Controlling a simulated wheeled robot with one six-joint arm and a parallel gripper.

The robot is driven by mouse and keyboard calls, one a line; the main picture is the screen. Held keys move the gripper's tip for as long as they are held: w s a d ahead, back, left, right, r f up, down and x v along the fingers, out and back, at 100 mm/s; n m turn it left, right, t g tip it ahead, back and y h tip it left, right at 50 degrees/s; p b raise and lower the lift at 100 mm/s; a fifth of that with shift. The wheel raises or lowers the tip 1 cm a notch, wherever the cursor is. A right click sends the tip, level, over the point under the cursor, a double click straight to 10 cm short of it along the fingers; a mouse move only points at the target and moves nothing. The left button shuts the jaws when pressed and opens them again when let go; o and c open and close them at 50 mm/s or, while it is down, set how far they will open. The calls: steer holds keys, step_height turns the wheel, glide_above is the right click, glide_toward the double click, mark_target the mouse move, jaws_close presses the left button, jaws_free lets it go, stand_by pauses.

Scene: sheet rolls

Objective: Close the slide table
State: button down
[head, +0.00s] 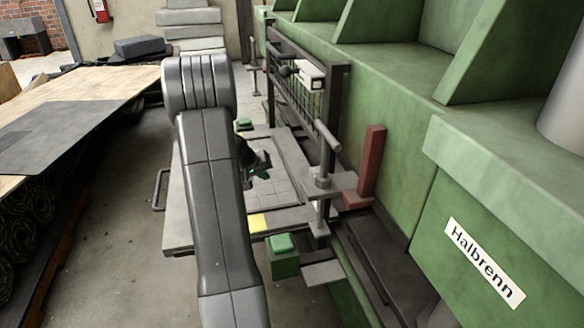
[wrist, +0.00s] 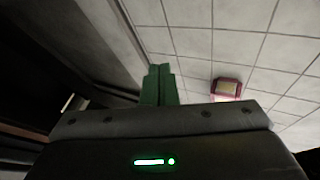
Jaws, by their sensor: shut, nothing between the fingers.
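The slide table (head: 182,226) is a light grey plate with a grid-lined top. In the head view it sticks out to the left from the green machine, with a dark bar handle (head: 158,190) on its left edge. My grey arm crosses in front and hides much of its left part. My gripper (head: 262,172) shows dark and green just right of the arm, over the table's top; whether it touches is not clear. In the wrist view my green fingers (wrist: 160,85) are together with nothing between them, beside a pale gridded surface.
A green machine (head: 390,190) with a label fills the right. A dark guard frame (head: 297,85) and red post (head: 372,160) stand by the table. A green block (head: 283,258) is at its near corner. A wooden bench (head: 85,85) with rolls underneath stands left; grey floor lies between.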

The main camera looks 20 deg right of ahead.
mark_target(291, 186)
steer(key=b+x, duration=0.1)
steer(key=x, duration=0.9)
steer(key=d, duration=0.3)
steer(key=shift+w+d, duration=0.1)
steer(key=shift+d, duration=0.4)
steer(key=d+p, duration=0.1)
steer(key=d, duration=1.3)
steer(key=shift+d, duration=0.15)
